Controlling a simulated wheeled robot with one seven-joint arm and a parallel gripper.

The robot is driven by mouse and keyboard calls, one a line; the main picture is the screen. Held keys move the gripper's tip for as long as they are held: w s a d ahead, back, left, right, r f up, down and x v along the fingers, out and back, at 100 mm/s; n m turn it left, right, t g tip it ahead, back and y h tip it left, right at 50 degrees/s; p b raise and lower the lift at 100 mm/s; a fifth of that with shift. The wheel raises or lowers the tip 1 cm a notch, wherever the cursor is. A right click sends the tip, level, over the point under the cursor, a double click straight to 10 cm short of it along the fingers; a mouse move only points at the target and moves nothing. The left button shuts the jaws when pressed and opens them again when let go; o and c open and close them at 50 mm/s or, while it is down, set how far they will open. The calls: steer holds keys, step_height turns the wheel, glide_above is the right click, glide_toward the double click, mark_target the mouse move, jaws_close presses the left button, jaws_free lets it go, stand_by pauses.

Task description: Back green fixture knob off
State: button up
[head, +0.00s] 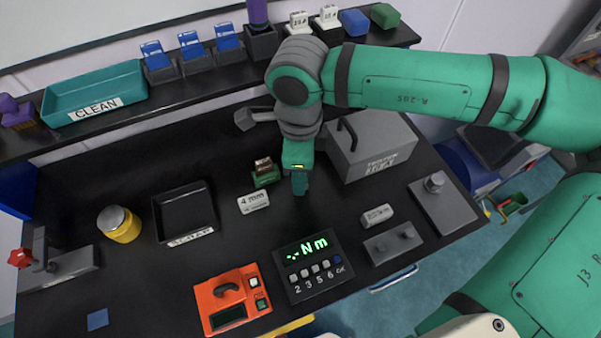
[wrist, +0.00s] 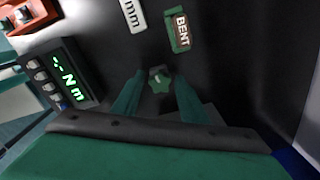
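The green star-shaped knob (wrist: 159,79) shows in the wrist view, between the tips of my two green fingers. My gripper (wrist: 159,82) is open, with a finger on each side of the knob and a small gap visible on both sides. I cannot tell how far the fingertips reach down along it. In the head view my gripper (head: 300,184) points down over the middle of the black bench and hides the knob. A small green block (head: 265,174) with a label stands to its left; the wrist view shows the label BENT (wrist: 181,31).
A grey lidded box (head: 370,150) stands close to the right of my gripper. A 4 mm plate (head: 253,204) lies to its left. The Nm display (head: 314,266) and an orange device (head: 232,299) are at the front. A black tray (head: 185,212) is further left.

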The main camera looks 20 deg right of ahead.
steer(key=m, duration=0.6)
steer(key=shift+m, duration=0.3)
steer(key=m, duration=0.6)
steer(key=c, duration=0.9)
steer(key=n, duration=0.4)
steer(key=n, duration=0.5)
